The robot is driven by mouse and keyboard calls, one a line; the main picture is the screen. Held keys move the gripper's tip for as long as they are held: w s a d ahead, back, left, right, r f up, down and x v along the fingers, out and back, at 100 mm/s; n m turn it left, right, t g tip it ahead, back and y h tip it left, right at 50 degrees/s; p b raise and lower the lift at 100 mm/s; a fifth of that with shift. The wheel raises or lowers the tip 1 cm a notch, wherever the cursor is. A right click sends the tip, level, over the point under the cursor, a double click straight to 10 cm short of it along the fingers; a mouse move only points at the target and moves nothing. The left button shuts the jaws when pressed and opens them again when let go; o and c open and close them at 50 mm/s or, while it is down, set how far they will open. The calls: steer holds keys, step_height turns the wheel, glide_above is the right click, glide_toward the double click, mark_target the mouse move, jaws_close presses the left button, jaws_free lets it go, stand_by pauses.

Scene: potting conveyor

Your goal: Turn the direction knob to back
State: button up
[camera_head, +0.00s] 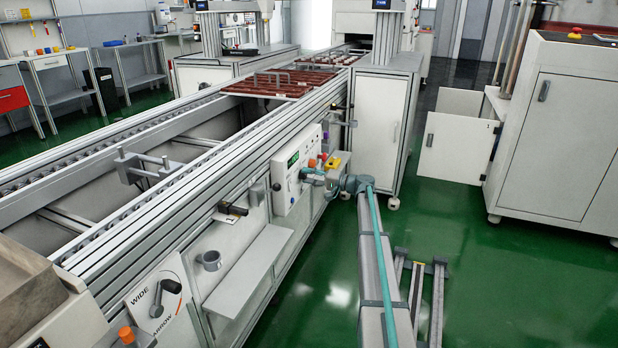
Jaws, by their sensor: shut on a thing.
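My gripper (308,174) is at the right part of the box front, reaching in from the right with my arm stretched out low. It is shut on a small knob there. The fingers and the wrist hide most of the knob, so its pointer and labels cannot be read.
The conveyor (190,165) runs from front left to back, with brown trays (285,83) farther along. A WIDE/NARROW lever plate (158,300), a shelf (248,272) and a black handle (232,209) are on its near side.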

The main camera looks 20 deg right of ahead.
steer(key=o, duration=1.1)
steer(key=shift+o, duration=0.2)
steer(key=v, duration=1.2)
